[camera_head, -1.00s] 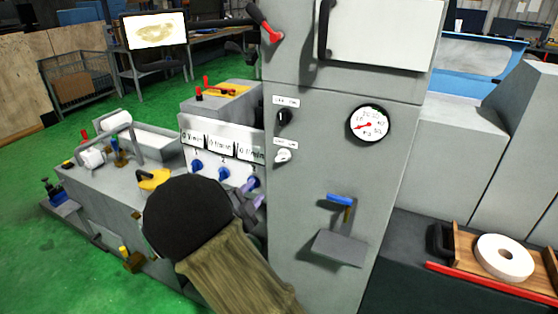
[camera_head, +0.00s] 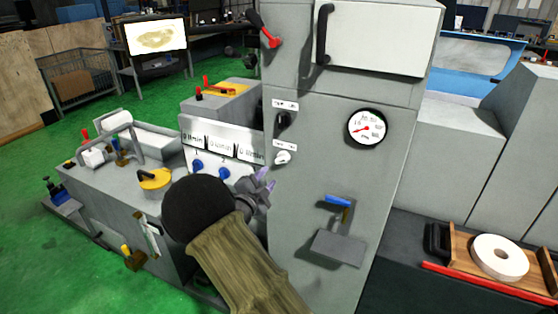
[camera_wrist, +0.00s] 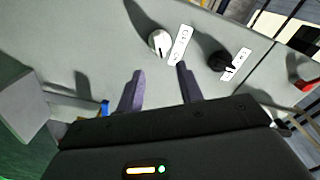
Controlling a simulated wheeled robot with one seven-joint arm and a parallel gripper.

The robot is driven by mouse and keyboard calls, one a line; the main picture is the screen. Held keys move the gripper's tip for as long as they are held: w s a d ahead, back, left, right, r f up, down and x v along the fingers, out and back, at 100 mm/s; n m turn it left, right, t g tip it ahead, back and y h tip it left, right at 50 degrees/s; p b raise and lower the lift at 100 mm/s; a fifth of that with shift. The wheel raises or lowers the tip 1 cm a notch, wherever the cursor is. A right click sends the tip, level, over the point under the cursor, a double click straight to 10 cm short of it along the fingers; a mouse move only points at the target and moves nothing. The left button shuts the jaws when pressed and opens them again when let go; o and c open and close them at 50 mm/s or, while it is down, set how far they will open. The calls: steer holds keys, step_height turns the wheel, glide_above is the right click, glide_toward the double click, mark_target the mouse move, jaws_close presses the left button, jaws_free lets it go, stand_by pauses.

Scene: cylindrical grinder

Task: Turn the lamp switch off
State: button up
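Two rotary knobs sit on the grey machine front: a black one (camera_head: 283,119) above a white one (camera_head: 282,158), each with a small label. The label text is too small to read, so I cannot tell which knob is the lamp switch. My gripper (camera_head: 265,182) is just below and left of the white knob. In the wrist view my gripper's purple fingers (camera_wrist: 160,71) are apart with nothing between them. There the white knob (camera_wrist: 159,41) lies just beyond the fingertips, and the black knob (camera_wrist: 222,61) is to the right. The fingers appear clear of both knobs.
A round gauge (camera_head: 367,127) and a blue-handled lever (camera_head: 338,201) are on the same front. A panel with blue knobs (camera_head: 197,166) is at left. A red-knobbed lever (camera_head: 268,38) is above. A grinding wheel (camera_head: 499,257) lies at right.

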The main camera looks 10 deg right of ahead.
mark_target(281, 162)
steer(key=p+x, duration=0.3)
steer(key=x, duration=0.6)
steer(key=shift+w+d, duration=0.15)
steer(key=shift+c, duration=0.3)
jaws_close()
